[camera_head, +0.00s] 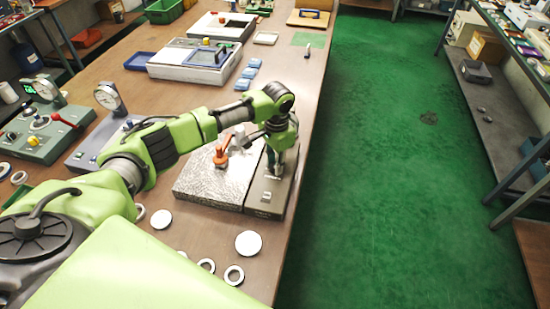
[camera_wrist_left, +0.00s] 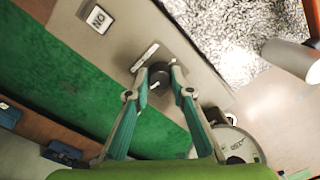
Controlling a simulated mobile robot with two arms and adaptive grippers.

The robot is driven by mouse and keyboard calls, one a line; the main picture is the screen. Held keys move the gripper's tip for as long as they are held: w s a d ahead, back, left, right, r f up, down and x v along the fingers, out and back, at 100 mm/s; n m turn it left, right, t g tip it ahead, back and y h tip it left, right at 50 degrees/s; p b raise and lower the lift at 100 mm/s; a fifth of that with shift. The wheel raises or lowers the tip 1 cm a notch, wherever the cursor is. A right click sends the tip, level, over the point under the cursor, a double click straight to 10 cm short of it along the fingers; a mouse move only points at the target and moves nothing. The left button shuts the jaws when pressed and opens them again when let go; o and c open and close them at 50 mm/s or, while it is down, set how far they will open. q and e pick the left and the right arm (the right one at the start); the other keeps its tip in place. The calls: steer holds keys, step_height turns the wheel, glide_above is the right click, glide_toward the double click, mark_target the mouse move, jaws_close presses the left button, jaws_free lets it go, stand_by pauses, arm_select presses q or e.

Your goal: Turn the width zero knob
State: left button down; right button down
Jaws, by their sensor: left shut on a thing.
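The knob (camera_wrist_left: 159,80) is small, round and dark in the left wrist view. It sits on a grey panel (camera_wrist_left: 110,42) beside a small pale label strip. My left gripper (camera_wrist_left: 159,72) has its two green-and-grey fingers on either side of the knob, shut on it. In the head view my left gripper (camera_head: 274,170) points down at the grey panel (camera_head: 259,211) at the table's right edge; the knob itself is not clear there. I cannot read a name on the knob. My right gripper is in neither view.
A silvery textured plate (camera_head: 207,184) with an orange handle (camera_head: 221,156) lies just left of the panel. White discs (camera_head: 248,243) and rings (camera_head: 234,275) lie in front. Gauge instruments (camera_head: 109,98) stand left. Green floor (camera_head: 400,200) lies right of the table.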

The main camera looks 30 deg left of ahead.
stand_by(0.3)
arm_select(q)
steer(key=c, duration=1.8)
jaws_free()
steer(key=r, duration=1.2)
steer(key=shift+s+d, duration=0.1)
steer(key=shift+d, duration=0.1)
steer(key=shift+s+f, duration=0.1)
steer(key=shift+f, duration=0.05)
